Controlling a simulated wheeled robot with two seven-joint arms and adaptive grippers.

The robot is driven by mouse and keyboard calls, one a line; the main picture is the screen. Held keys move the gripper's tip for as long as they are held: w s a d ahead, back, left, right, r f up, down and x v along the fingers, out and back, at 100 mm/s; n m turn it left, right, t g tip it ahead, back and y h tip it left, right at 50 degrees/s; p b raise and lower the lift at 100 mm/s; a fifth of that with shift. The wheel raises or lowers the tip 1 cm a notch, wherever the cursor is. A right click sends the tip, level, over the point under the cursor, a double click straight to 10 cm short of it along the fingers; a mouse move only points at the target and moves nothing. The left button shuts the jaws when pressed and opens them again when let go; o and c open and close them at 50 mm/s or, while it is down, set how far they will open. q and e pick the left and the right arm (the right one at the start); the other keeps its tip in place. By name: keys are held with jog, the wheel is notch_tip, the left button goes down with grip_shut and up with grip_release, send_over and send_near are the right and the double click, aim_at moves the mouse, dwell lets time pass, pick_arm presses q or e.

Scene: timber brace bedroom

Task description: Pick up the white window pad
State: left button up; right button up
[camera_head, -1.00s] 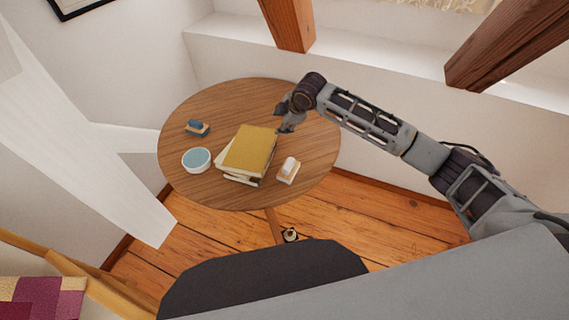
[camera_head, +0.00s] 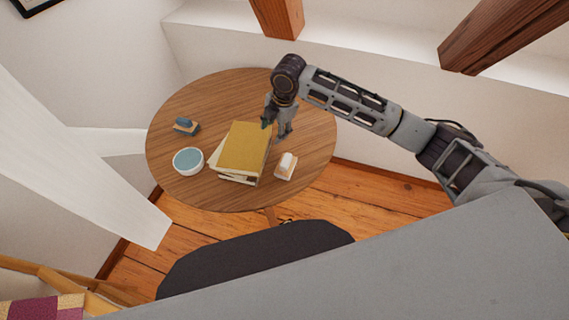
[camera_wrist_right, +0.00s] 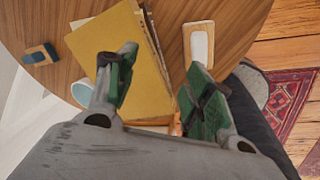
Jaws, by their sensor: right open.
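The white window pad (camera_head: 287,161), white on a pale wooden back, lies on the round wooden table (camera_head: 210,108) to the right of a stack of books. It also shows at the top of the right wrist view (camera_wrist_right: 199,44), beyond my right gripper. My right gripper (camera_head: 277,128) is open and empty, pointing down over the table just behind the pad and by the books' right edge. In the right wrist view its green-padded fingers (camera_wrist_right: 158,88) are spread, with the books below the left finger. My left gripper is not in view.
The book stack (camera_head: 244,148) with a yellow cover stands close to the pad's left. A blue pad (camera_head: 186,126) and a blue-and-white bowl (camera_head: 188,161) are on the table's left side. A timber post (camera_head: 276,17) rises behind the table.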

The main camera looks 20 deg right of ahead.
aim_at(287, 159)
jog(key=s+d+n, duration=0.1)
jog(key=s+d+n+g+h, duration=0.1)
jog(key=n, duration=0.1)
jog(key=s+d+n+g, duration=0.1)
jog(key=n, duration=0.1)
jog(key=shift+s+d+f+h, duration=0.1)
jog(key=shift+s+f+h, duration=0.15)
jog(key=shift+s+h, duration=0.15)
jog(key=shift+w+f, duration=0.1)
jog(key=shift+f, duration=4.2)
